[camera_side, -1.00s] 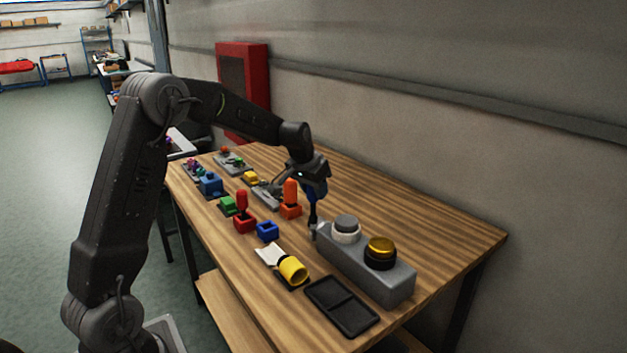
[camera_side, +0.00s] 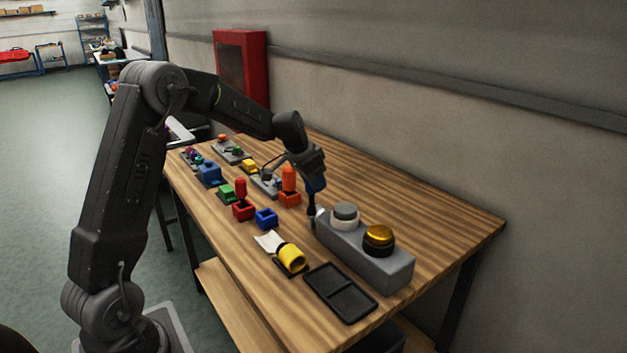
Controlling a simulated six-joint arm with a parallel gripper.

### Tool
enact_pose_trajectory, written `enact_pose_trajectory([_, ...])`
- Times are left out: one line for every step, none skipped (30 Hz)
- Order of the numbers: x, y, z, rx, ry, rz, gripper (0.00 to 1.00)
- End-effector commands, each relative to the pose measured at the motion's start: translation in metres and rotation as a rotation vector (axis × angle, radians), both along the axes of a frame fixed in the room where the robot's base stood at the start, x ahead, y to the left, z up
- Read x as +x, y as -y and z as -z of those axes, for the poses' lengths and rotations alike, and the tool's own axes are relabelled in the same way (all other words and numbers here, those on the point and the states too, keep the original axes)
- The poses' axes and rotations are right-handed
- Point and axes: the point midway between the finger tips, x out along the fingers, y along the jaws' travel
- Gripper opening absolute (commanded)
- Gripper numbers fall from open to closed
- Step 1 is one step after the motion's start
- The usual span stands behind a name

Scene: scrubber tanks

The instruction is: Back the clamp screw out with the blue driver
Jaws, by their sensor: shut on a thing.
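The clamp screw is too small or hidden to make out. The block carries a grey cap (camera_side: 345,211) on a white collar and a gold cap (camera_side: 379,234) on a dark collar.
The wood table (camera_side: 430,215) is clear behind the block.

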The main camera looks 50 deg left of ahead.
Motion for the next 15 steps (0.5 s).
enact_pose_trajectory([0.0002,-0.0006,-0.0003,0.000,0.000,0.047,0.04])
enact_pose_trajectory([0.0001,-0.0004,-0.0004,-0.001,0.000,0.079,0.04])
enact_pose_trajectory([0.0001,-0.0003,-0.0006,0.000,0.002,0.123,0.04])
enact_pose_trajectory([0.0000,-0.0002,-0.0004,-0.001,0.001,0.158,0.04])
enact_pose_trajectory([-0.0002,0.0001,-0.0004,-0.001,0.000,0.193,0.04])
enact_pose_trajectory([-0.0001,0.0004,-0.0003,-0.001,0.001,0.241,0.04])
enact_pose_trajectory([-0.0002,0.0008,-0.0001,-0.001,0.000,0.281,0.04])
enact_pose_trajectory([0.0000,0.0010,-0.0001,-0.001,0.001,0.317,0.04])
enact_pose_trajectory([0.0002,0.0014,-0.0003,-0.001,0.001,0.369,0.04])
enact_pose_trajectory([0.0001,0.0018,-0.0003,-0.001,0.001,0.406,0.04])
enact_pose_trajectory([-0.0001,0.0021,-0.0004,0.000,0.002,0.439,0.04])
enact_pose_trajectory([-0.0001,0.0024,-0.0005,0.000,0.002,0.481,0.04])
enact_pose_trajectory([0.0000,0.0025,-0.0004,0.000,0.002,0.505,0.04])
enact_pose_trajectory([-0.0002,0.0027,-0.0004,0.000,0.001,0.524,0.04])
enact_pose_trajectory([-0.0005,0.0031,-0.0002,0.000,0.001,0.543,0.04])
